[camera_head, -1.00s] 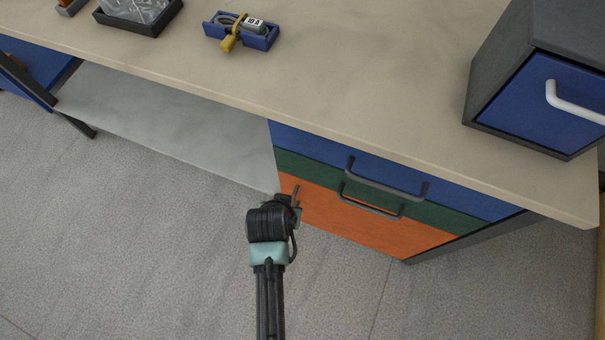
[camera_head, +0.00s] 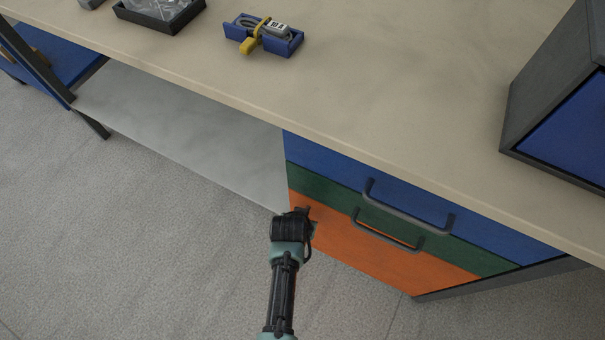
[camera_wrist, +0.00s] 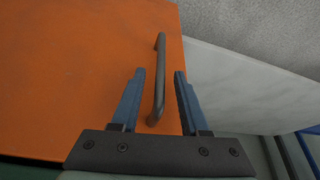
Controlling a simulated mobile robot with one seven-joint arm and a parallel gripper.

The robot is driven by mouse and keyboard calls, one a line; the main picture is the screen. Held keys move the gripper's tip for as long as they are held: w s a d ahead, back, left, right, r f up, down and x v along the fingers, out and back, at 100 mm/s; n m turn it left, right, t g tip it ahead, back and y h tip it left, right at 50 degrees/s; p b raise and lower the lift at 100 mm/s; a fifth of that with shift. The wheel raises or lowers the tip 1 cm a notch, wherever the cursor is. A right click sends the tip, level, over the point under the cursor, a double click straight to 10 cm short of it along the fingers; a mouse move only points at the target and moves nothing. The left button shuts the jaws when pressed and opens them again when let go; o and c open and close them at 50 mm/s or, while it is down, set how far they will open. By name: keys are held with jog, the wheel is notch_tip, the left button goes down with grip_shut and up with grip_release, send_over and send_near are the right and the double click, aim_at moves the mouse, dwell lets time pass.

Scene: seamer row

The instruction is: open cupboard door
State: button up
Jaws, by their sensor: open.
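The orange cupboard door (camera_head: 375,252) is the lowest front under the bench, below a green and a blue drawer, and looks shut. It fills the left of the wrist view (camera_wrist: 70,70). Its dark bar handle (camera_wrist: 160,62) runs along the door near the edge beside the pale panel. My gripper (camera_wrist: 159,74) is open, with one blue finger on each side of the handle. I cannot tell whether either finger touches it. In the head view my gripper (camera_head: 303,212) is at the door's left end, and my wrist hides most of the handle.
The blue drawer (camera_head: 330,165) and green drawer (camera_head: 320,185) above have dark protruding handles. On the bench top (camera_head: 330,85) are a blue holder (camera_head: 285,42) with a grey-and-yellow item, a black tray (camera_head: 165,22) and a dark cabinet (camera_head: 540,90). The floor at left is clear.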

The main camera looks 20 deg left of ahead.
jog(key=shift+w+f, duration=0.1)
jog(key=shift+f, duration=0.05)
grip_shut()
dwell(1.4)
